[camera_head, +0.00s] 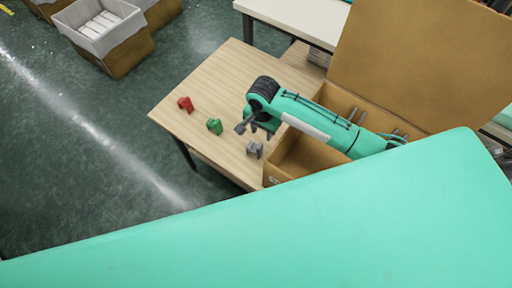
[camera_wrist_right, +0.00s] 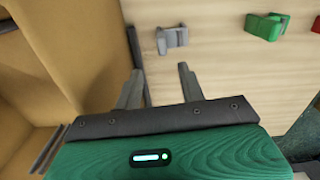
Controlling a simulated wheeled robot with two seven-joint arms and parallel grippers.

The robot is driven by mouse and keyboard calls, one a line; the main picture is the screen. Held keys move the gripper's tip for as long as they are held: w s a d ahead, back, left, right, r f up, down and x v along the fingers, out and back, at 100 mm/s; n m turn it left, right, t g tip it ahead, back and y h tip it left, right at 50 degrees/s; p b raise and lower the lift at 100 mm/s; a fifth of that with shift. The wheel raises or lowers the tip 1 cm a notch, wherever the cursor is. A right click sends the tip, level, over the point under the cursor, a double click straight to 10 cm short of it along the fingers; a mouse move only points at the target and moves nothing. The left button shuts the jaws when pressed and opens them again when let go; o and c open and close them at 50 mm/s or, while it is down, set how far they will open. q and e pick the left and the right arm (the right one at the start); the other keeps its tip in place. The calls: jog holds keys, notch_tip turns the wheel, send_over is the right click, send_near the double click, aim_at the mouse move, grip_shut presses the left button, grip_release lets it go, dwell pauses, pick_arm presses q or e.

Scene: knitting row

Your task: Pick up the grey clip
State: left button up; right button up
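The grey clip (camera_head: 254,149) lies on the light wooden table, close to the left side of the open brown box. It also shows in the right wrist view (camera_wrist_right: 172,39), beyond my fingertips and a little right of the middle between them. My right gripper (camera_head: 256,130) is above the table beside the grey clip. In the right wrist view its two fingers (camera_wrist_right: 160,76) are spread apart with nothing between them. My left gripper is not in either view.
A green clip (camera_head: 214,126) and a red clip (camera_head: 185,103) lie on the table (camera_head: 222,85) to the left. The brown box (camera_head: 277,174) stands close to the right, its flap (camera_head: 420,60) raised. A lined carton (camera_head: 127,55) stands on the floor.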

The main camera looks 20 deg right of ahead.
aim_at(260, 145)
notch_tip(260, 145, down, 3)
jog(key=shift+r, duration=0.2)
jog(key=shift+f, duration=0.45)
jog(key=f, duration=0.1)
jog(key=f+p, duration=0.1)
jog(key=f, duration=0.2)
jog(key=shift+a+f, duration=0.1)
jog(key=shift+a, duration=0.15)
jog(key=shift+f, duration=0.35)
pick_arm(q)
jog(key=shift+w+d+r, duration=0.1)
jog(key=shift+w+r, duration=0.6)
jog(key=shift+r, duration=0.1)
pick_arm(e)
jog(key=shift+c, duration=0.4)
grip_shut()
